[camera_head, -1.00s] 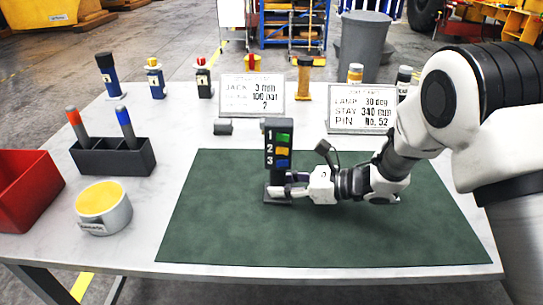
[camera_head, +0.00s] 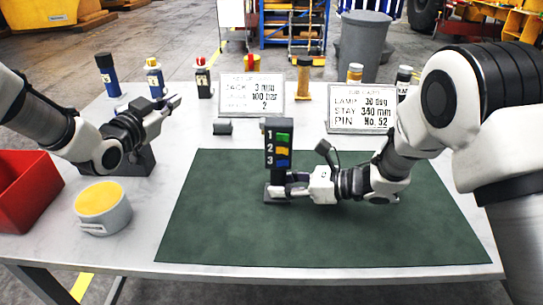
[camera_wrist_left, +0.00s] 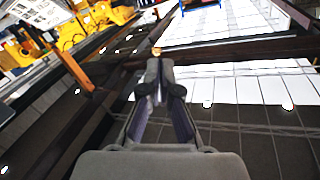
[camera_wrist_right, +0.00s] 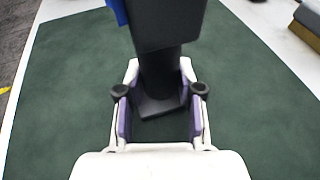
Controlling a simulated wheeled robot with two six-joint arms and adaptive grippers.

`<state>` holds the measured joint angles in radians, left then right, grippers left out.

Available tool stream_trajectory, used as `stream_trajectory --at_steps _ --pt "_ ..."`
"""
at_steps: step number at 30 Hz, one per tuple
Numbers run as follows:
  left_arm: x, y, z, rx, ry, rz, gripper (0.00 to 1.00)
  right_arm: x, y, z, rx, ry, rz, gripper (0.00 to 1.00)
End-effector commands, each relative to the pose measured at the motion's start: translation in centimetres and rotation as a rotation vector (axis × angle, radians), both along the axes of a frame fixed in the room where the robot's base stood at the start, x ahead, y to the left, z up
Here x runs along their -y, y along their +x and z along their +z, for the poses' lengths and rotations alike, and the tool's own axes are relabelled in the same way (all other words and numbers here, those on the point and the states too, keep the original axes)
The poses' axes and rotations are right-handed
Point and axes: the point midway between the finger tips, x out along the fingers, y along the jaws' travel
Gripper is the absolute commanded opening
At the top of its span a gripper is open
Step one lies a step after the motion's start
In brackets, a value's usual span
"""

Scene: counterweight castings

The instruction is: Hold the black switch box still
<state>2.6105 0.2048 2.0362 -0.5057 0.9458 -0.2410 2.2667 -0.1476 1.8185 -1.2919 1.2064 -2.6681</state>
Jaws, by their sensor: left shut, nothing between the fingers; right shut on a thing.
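The black switch box (camera_head: 270,152) stands upright on its stem and base on the green mat, with the numbers 1, 2, 3 beside green, yellow and blue switches. My right gripper (camera_head: 281,189) is shut on the stem of the box, low down near its base. In the right wrist view the dark stem (camera_wrist_right: 160,75) stands between the two fingers. My left gripper (camera_head: 176,102) is shut and empty, raised over the left part of the table, well away from the box. In the left wrist view its fingers (camera_wrist_left: 159,75) are together.
A dark holder (camera_head: 140,165) is mostly hidden behind my left arm. A round tin with a yellow top (camera_head: 103,203) and a red bin (camera_head: 28,190) are at left. Two sign plates (camera_head: 250,95) and several small bottles stand at the back. The mat's front (camera_head: 320,240) is clear.

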Motion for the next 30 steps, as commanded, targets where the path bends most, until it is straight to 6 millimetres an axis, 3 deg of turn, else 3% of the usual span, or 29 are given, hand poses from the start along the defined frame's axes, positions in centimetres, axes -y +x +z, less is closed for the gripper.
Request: stream_trajectory --at_steps 3,6,9,13,17,26,30 --pt "4.1 -4.2 -2.4 0.178 0.369 -0.284 0.0 0.0 0.0 -0.1 -0.001 -0.001 0.001 0.0" --pt "7.4 -8.9 -3.9 0.407 0.617 -0.517 0.0 0.0 -0.1 -0.1 -0.002 0.0 0.002 0.0" --pt "9.6 -13.6 -4.9 0.641 0.767 -0.689 0.0 0.0 -0.1 -0.1 -0.002 0.0 0.002 0.0" --pt "10.9 -17.6 -5.4 0.855 0.854 -0.803 0.0 0.0 -0.1 -0.1 -0.002 0.0 0.002 0.0" --pt "11.2 -18.8 -5.6 0.923 0.876 -0.833 0.0 -0.1 -0.1 -0.1 -0.002 0.0 0.002 0.0" --pt "11.4 -18.7 -5.6 0.921 0.878 -0.833 0.0 -0.1 -0.1 -0.1 -0.002 -0.001 0.003 0.0" --pt "12.6 -18.3 -5.7 0.918 0.88 -0.836 0.0 -0.1 -0.1 -0.1 -0.002 -0.001 0.003 0.0"
